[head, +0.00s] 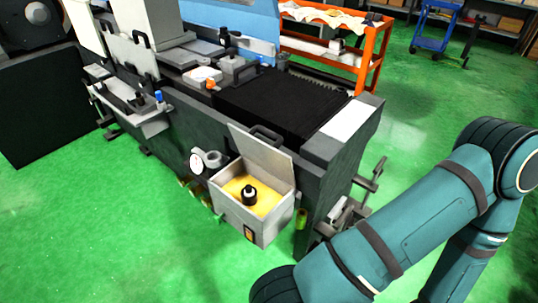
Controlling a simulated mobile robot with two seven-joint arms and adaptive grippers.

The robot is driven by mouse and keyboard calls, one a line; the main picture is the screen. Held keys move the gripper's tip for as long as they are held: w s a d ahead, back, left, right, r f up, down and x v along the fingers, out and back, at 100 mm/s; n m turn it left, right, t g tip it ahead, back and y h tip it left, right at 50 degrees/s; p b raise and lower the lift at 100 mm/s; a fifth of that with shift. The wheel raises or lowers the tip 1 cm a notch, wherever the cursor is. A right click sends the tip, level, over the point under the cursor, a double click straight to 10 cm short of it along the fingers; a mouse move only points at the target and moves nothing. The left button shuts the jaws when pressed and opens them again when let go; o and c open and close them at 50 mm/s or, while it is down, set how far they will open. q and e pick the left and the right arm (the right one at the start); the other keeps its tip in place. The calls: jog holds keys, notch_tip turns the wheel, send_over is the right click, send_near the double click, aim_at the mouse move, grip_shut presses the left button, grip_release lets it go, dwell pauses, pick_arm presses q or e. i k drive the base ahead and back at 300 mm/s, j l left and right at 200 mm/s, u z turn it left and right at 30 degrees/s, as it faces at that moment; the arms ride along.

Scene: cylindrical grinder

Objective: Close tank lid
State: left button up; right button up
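The tank (250,228) is a light grey box on the front side of the grinder, with yellowish contents and a small black and white cylinder standing inside. Its lid (259,152) stands raised along the back edge, leaning back, with a dark handle (266,132) near the top. My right arm comes in from the right and runs down past the bottom edge of the picture. Its gripper is out of view. My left arm and gripper are not in view.
The dark grinder body (280,110) stands behind the tank. A round gauge (197,163) sits left of the tank. A metal linkage (345,210) juts out to its right. An orange cart (335,45) and a blue trolley (434,30) stand behind. The green floor (130,240) in front is clear.

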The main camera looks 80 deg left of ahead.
aim_at(279, 164)
jog(key=i+u, duration=0.25)
jog(key=u, duration=0.2)
jog(key=i+l+u, duration=0.1)
jog(key=i+u, duration=0.15)
jog(key=u, duration=0.2)
jog(key=i+l+u, duration=0.15)
jog(key=u, duration=0.3)
jog(key=i+l+u, duration=0.1)
jog(key=u, duration=0.35)
jog(key=i+l+u, duration=0.2)
jog(key=u, duration=0.25)
jog(key=i+l+u, duration=0.15)
jog(key=u, duration=0.3)
jog(key=i+l+u, duration=0.1)
jog(key=u, duration=0.3)
jog(key=l+u, duration=0.6)
jog(key=u, duration=0.15)
jog(key=l+u, duration=0.3)
jog(key=l, duration=0.15)
jog(key=l+u, duration=0.35)
jog(key=i+l, duration=0.05)
jog(key=l, duration=0.05)
